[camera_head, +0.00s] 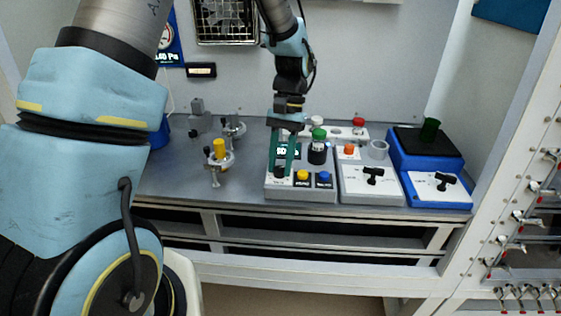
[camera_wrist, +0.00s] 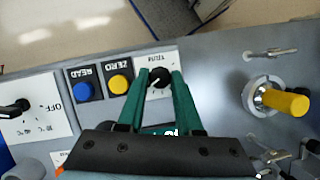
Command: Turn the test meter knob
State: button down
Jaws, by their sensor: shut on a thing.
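The test meter (camera_head: 300,191) is a grey box on the bench with a display, a black knob, a yellow ZERO button (camera_wrist: 119,84) and a blue READ button (camera_wrist: 84,91). The black knob (camera_wrist: 159,78) sits on a white plate at the meter's front left corner in the head view. My gripper (camera_wrist: 161,73) points down over the meter with its green fingers on both sides of this knob, shut on it. In the head view the fingers partly cover the knob (camera_head: 280,172) and the display (camera_head: 288,151).
A grey box with a black knob (camera_head: 372,176) and a blue unit (camera_head: 424,168) stand right of the meter. A yellow-topped fixture (camera_head: 219,150) stands to its left. A dark vial with a green cap (camera_head: 318,150) stands close beside my fingers. Bare bench (camera_head: 175,178) lies at left.

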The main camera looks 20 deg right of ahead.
jog(key=c, duration=0.6)
grip_release()
jog(key=b+v, duration=0.2)
jog(key=v, duration=0.9)
jog(key=shift+b, duration=0.3)
jog(key=a+f+n+h, duration=0.1)
jog(key=a, duration=0.4)
jog(key=w+a+f+n+t, duration=0.1)
jog(key=a, duration=0.5)
jog(key=w+a+f+n+t+h, duration=0.1)
jog(key=a, duration=0.5)
jog(key=shift+f+n+h, duration=0.25)
jog(key=shift+n+h, duration=0.05)
jog(key=shift+n, duration=0.1)
jog(key=s+a+f+n+t, duration=0.1)
jog(key=a, duration=0.3)
jog(key=s+a+n+t, duration=0.1)
jog(key=a, duration=0.2)
jog(key=s+a+f+n+t, duration=0.1)
jog(key=s+a, duration=0.1)
jog(key=a, duration=0.2)
jog(key=shift+s+a+f+h, duration=0.15)
jog(key=shift+a+f+h, duration=0.15)
jog(key=shift+f, duration=0.05)
